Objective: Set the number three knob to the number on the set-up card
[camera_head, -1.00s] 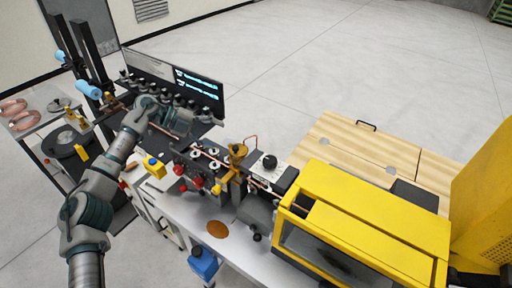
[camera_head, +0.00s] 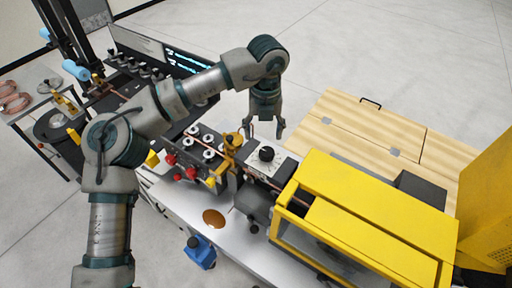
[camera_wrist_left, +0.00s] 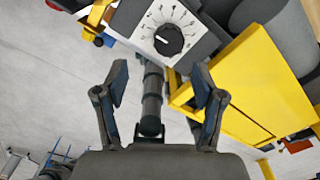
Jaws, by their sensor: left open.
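A black knob (camera_head: 267,154) sits on a white dial plate on top of a machine box. In the left wrist view the same knob (camera_wrist_left: 168,40) shows large, with a white pointer line and marks around it. My left gripper (camera_head: 264,131) is open and empty, pointing down just behind and above this knob. In the left wrist view its spread fingers (camera_wrist_left: 159,80) stand below the dial, apart from it. More black knobs (camera_head: 125,66) line a dark panel at the back left. I cannot read knob numbers or make out a set-up card. My right gripper is out of view.
A yellow guarded machine (camera_head: 370,210) stands close on the right. Rollers and red knobs (camera_head: 190,173) sit left of the dial. A dark display (camera_head: 185,60) with cyan text is partly behind my left arm. A wooden bench (camera_head: 370,130) lies behind right.

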